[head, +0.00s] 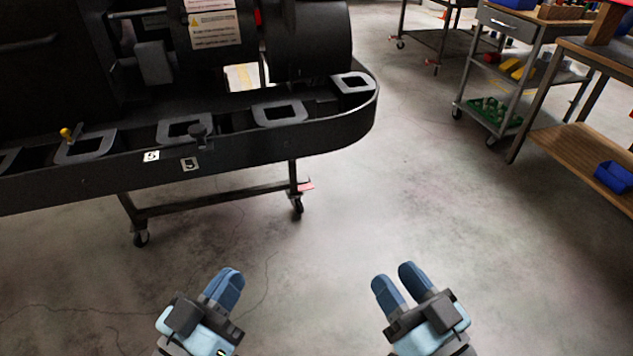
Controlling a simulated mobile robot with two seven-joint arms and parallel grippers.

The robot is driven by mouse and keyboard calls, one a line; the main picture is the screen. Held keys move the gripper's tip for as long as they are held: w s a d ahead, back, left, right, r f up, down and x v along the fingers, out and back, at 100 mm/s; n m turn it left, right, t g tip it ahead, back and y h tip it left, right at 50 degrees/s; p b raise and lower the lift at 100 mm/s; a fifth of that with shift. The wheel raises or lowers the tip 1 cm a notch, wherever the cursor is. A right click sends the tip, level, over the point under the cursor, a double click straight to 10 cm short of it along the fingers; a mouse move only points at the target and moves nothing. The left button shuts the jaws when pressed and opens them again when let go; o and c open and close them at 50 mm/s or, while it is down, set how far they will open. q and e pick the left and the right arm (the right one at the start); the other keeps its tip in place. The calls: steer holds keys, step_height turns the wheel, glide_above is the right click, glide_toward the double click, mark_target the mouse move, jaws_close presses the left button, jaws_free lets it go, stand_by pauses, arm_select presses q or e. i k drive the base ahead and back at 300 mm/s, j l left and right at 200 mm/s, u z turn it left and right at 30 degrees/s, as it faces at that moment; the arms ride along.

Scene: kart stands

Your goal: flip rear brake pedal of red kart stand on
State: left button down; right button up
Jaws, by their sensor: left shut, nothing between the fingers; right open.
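A dark metal stand (218,200) on caster wheels carries a large black kart (330,132) at the upper left. A small red pedal (305,185) sticks out just above the caster (297,205) at the stand's right leg. Whether it is flipped up or down is too small to tell. The stand's far side is hidden behind the kart. My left gripper (229,284) is shut and empty over the floor, below and left of the pedal in the picture. My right gripper (392,275) is open and empty, below and right of it. Both are apart from the stand.
Another wheeled stand (455,42) with small red parts near its casters is at the top. A grey cart (487,60) with colourful parts and a wooden-shelved bench (580,150) with a blue bin (614,177) line the right. The concrete floor (430,190) between is clear.

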mark_target(305, 187)
steer(key=i+l+z, duration=0.45)
steer(key=z, duration=0.25)
steer(key=i+z, duration=0.3)
steer(key=i+l+z, duration=0.15)
steer(key=i, duration=0.3)
steer(key=i+l+z, duration=0.2)
steer(key=i, duration=0.25)
steer(key=i+l+z, duration=0.15)
steer(key=i, duration=0.35)
steer(key=i+u, duration=0.2)
steer(key=u, duration=0.2)
steer(key=i+u, duration=0.45)
steer(key=u, duration=0.3)
steer(key=i+l+u, duration=0.1)
steer(key=i+u, duration=0.25)
steer(key=i+l+u, duration=0.1)
steer(key=u, duration=0.35)
steer(key=i+l+u, duration=0.25)
steer(key=u, duration=0.15)
steer(key=i+l+u, duration=0.25)
steer(key=u, duration=0.2)
steer(key=i+l+u, duration=0.2)
steer(key=l, duration=0.15)
steer(key=i+l+u, duration=0.2)
steer(key=l, duration=0.15)
steer(key=l+u, duration=0.2)
steer(key=l, duration=0.15)
steer(key=i, duration=0.55)
